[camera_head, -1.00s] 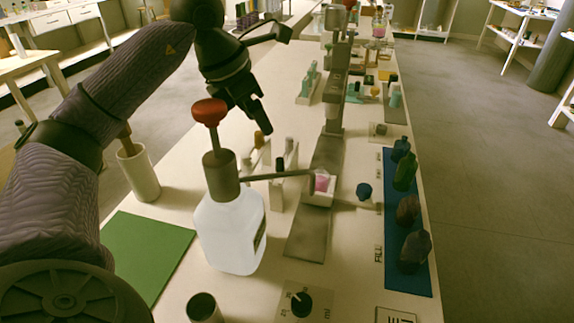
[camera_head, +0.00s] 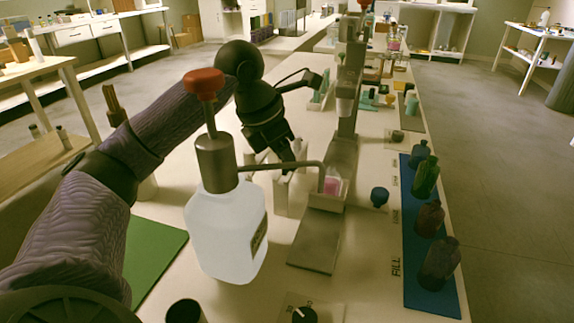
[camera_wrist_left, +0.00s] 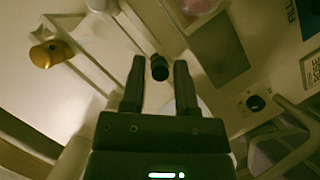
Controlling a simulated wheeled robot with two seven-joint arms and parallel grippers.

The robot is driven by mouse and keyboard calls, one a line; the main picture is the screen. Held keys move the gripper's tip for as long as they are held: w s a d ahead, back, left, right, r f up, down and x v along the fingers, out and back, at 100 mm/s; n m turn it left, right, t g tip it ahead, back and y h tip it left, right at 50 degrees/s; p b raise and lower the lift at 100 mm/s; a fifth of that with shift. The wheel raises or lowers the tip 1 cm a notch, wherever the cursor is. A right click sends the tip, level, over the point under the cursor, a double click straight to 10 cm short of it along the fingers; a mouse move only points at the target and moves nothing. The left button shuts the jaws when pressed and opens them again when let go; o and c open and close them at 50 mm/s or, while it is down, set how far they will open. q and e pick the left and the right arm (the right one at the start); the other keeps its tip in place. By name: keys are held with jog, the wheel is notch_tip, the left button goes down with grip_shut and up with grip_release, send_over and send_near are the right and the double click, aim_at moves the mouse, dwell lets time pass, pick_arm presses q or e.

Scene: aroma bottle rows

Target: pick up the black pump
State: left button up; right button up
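The black pump (camera_wrist_left: 159,67) shows in the left wrist view as a small dark cap just ahead of and between my left fingertips, with a gap on each side. My left gripper (camera_wrist_left: 159,60) is open, its two fingers apart and pointing at the pump. In the head view my left gripper (camera_head: 288,157) reaches down over the pale rack (camera_head: 282,192) behind the big bottle, and it hides the pump there. A yellow-orange pump (camera_wrist_left: 50,53) sits on the rack at the upper left of the wrist view. My right gripper is not in view.
A large white bottle (camera_head: 228,235) with a red knob (camera_head: 203,83) stands in front of the rack, its spout reaching right to a pink beaker (camera_head: 333,186). Dark bottles stand on a blue mat (camera_head: 428,297). A green mat (camera_head: 157,258) lies at left.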

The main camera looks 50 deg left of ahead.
pick_arm(q)
grip_shut()
jog(key=shift+r, duration=0.1)
